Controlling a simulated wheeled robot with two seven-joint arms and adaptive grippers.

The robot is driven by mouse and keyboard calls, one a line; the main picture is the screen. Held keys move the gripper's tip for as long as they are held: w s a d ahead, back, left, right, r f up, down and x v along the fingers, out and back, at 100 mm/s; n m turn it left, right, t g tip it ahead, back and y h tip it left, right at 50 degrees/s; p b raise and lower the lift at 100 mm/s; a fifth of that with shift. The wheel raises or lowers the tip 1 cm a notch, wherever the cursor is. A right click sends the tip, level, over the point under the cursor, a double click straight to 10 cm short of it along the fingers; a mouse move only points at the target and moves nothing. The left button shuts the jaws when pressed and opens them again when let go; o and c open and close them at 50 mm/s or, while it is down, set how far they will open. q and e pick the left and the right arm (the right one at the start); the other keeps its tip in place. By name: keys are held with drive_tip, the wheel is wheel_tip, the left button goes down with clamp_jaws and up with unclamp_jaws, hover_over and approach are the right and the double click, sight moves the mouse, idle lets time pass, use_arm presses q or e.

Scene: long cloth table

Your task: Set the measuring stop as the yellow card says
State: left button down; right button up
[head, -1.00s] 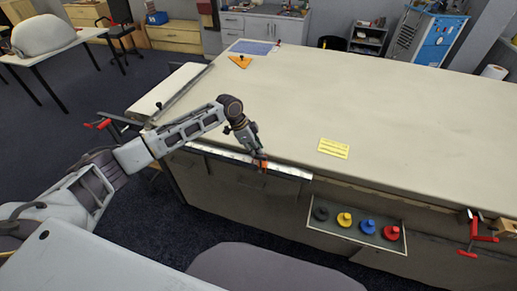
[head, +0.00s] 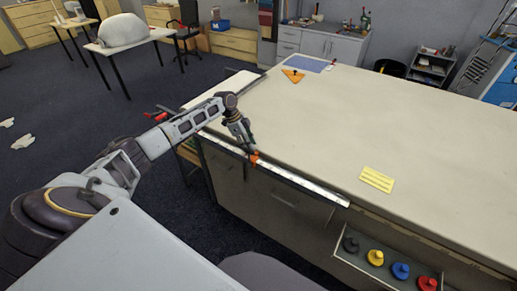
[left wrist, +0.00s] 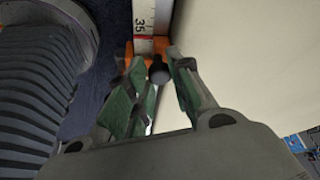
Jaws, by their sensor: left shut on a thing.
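My left gripper (head: 249,148) is at the stop from above. In the left wrist view its green-padded fingers (left wrist: 158,75) are shut on the stop's dark knob (left wrist: 156,68). The orange body shows behind the fingers, partly hidden, with the scale mark 35 (left wrist: 141,27) just beyond it. The yellow card (head: 377,179) lies flat on the table; its writing is too small to read. My right gripper is out of view.
A tray (head: 345,259) at the table's front holds black, yellow, blue and red knobbed pieces. The tabletop (head: 350,125) is mostly clear.

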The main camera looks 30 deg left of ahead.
use_arm(q)
drive_tip(key=shift+a, duration=0.55)
drive_tip(key=c, duration=1.5)
unclamp_jaws()
drive_tip(key=shift+c, duration=0.2)
drive_tip(key=shift+r, duration=0.15)
drive_tip(key=v, duration=1.1)
drive_tip(key=shift+r, duration=0.35)
drive_tip(key=shift+a, duration=0.15)
